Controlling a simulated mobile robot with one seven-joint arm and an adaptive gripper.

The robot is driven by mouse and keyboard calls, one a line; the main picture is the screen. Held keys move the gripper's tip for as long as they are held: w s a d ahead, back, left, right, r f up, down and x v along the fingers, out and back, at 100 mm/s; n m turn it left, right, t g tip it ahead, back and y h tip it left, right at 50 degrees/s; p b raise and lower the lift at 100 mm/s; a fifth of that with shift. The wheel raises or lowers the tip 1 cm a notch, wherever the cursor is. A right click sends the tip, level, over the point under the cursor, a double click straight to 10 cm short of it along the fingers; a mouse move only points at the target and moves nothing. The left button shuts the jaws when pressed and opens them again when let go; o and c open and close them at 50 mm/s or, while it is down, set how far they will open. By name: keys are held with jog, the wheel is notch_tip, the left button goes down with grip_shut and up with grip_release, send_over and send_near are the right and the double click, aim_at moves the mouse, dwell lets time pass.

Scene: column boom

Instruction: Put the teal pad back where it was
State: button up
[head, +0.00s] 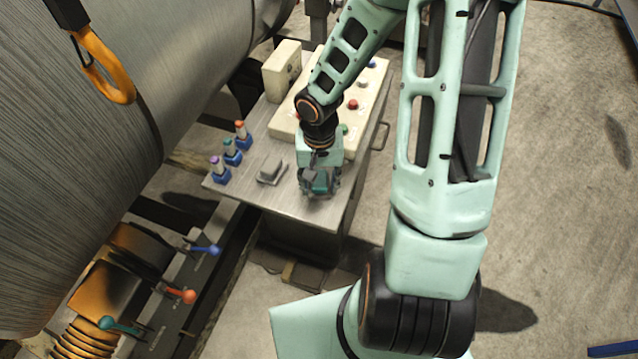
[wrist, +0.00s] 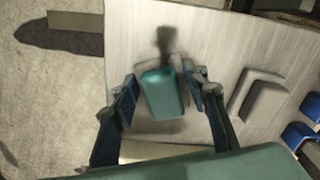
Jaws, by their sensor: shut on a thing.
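The teal pad (wrist: 163,93) is a small block with rounded edges between the fingers of my gripper (wrist: 162,97) in the wrist view. In the head view my gripper (head: 319,188) points down near the front edge of the table, and the pad is mostly hidden by the fingers. A grey pad (head: 271,168) on a flat base sits on the table to the left of my gripper. It also shows in the wrist view (wrist: 262,97). Whether the teal pad touches the table is unclear.
Several blue holders with coloured tops, one teal (head: 232,150), stand at the table's left. A cream button panel (head: 352,125) and a cream box (head: 283,70) lie behind my gripper. A large metal drum (head: 130,90) and coloured levers (head: 180,295) are to the left.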

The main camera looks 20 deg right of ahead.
aim_at(319, 183)
jog(key=o, duration=1)
jog(key=shift+f, duration=0.1)
notch_tip(319, 183, up, 12)
jog(key=shift+r+p, duration=0.15)
jog(key=shift+p, duration=0.95)
